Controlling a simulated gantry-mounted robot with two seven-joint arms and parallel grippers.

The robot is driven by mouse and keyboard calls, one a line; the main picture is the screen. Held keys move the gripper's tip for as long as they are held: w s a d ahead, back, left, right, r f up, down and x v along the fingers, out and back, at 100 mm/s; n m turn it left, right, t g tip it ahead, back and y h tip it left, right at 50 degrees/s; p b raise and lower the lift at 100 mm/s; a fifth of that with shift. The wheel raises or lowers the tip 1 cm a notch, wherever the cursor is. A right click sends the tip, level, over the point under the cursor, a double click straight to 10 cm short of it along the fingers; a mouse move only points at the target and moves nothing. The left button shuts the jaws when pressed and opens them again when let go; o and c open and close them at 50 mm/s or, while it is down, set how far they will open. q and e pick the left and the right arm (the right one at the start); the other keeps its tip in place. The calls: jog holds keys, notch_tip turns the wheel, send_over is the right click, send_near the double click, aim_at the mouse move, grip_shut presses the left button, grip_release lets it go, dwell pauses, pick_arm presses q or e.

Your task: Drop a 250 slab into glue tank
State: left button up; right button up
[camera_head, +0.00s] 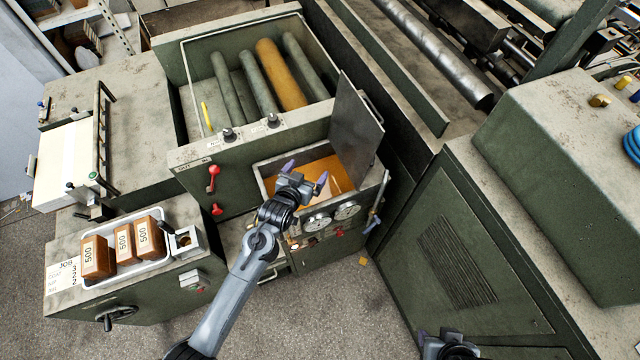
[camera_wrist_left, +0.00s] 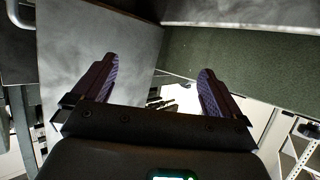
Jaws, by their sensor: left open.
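The glue tank (camera_head: 264,178) is a green box holding orange glue, with its grey lid (camera_head: 357,125) standing open on the right side. My left gripper (camera_head: 305,176) is over the tank opening and hides part of the glue. In the left wrist view its purple fingertips (camera_wrist_left: 158,82) are wide apart with nothing between them. Three brown slabs (camera_head: 124,244) marked 500 stand in a white tray (camera_head: 128,278) at the left. I see no slab marked 250. My right gripper (camera_head: 449,345) shows only partly at the bottom edge, and its jaws are unclear.
Gauges (camera_head: 332,216) and a lever are on the tank's front. Behind it, an open bin holds several rollers (camera_head: 279,75). A small metal holder (camera_head: 186,240) is beside the tray. A green machine housing (camera_head: 560,170) fills the right. A small orange piece (camera_head: 363,261) lies on the floor.

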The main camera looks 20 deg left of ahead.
pick_arm(q)
jog(key=shift+v, duration=2.35)
jog(key=shift+f, duration=0.1)
jog(key=s+f, duration=0.1)
jog(key=s, duration=0.2)
jog(key=s+f+g, duration=0.1)
jog(key=s, duration=0.3)
jog(key=s+a+f+g, duration=0.1)
jog(key=s+f, duration=0.1)
jog(key=s, duration=0.1)
jog(key=shift+s+a+f+m, duration=0.1)
jog(key=shift+s+m, duration=0.05)
jog(key=shift+m, duration=0.15)
jog(key=s+a+r+g, duration=0.1)
jog(key=s+r+g, duration=0.25)
jog(key=s, duration=0.55)
jog(key=s+r+g, duration=0.3)
jog(key=s+g, duration=0.2)
jog(key=s, duration=0.3)
notch_tip(320, 180, up, 15)
jog(key=p, duration=1.5)
jog(key=shift+m+t+y, duration=0.3)
jog(key=shift+m+t, duration=0.05)
jog(key=shift+m, duration=0.05)
jog(key=shift+s+f, duration=0.1)
